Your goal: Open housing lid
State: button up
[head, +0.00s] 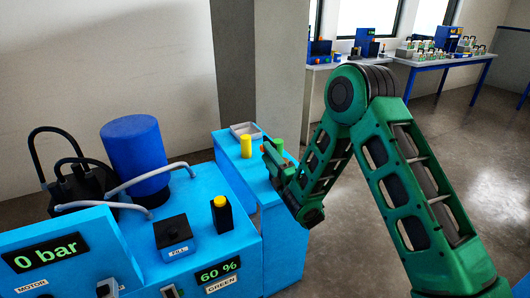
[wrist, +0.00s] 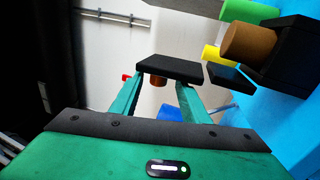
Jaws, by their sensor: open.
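My gripper (head: 277,165) is beside the right-hand blue cabinet in the head view, its tips partly hidden by my own arm. In the wrist view its two green fingers (wrist: 160,92) stand apart. A flat black plate (wrist: 170,66) shows across their tips, with a copper-coloured cylinder (wrist: 158,80) under it. I cannot tell whether the plate touches the fingers or whether it is the housing lid. To the right are a black box (wrist: 288,55) with a brown cylinder (wrist: 247,42) and a smaller black plate (wrist: 230,79). No labelled housing lid is visible.
The blue cabinet (head: 288,225) bears a yellow cylinder (head: 246,147), a green cylinder (head: 279,147) and a grey tray (head: 236,131). The blue machine (head: 205,262) has a black fill box (head: 173,233), hoses and a blue tank (head: 135,155). Floor to the right is clear.

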jog(key=v, duration=0.7)
jog(key=shift+d, duration=0.15)
jog(key=shift+f, duration=0.1)
jog(key=w+d+r+m+g+h, duration=0.1)
jog(key=w+d+m+h, duration=0.25)
jog(key=d, duration=0.45)
jog(key=w+d+r+m+g+h, duration=0.1)
jog(key=w+d+r+m+h, duration=0.1)
jog(key=d+m+h, duration=0.45)
jog(key=s+d+r+m+g+h, duration=0.1)
jog(key=s+d+m+g, duration=0.2)
jog(key=s+d, duration=0.35)
jog(key=s+d+m+g+h, duration=0.2)
jog(key=s+d+m, duration=0.15)
jog(key=d, duration=0.55)
jog(key=s+d+r+m+g+h, duration=0.1)
jog(key=s+d+m+g, duration=0.2)
jog(key=s+d, duration=0.35)
jog(key=s+r+m+g+y, duration=0.1)
jog(key=s+m+g, duration=0.3)
jog(key=s, duration=1.1)
jog(key=s+r+m+g+y, duration=0.2)
jog(key=s+m, duration=0.5)
jog(key=s, duration=0.9)
jog(key=a+g+y, duration=0.1)
jog(key=g, duration=0.1)
jog(key=shift+s+g, duration=0.3)
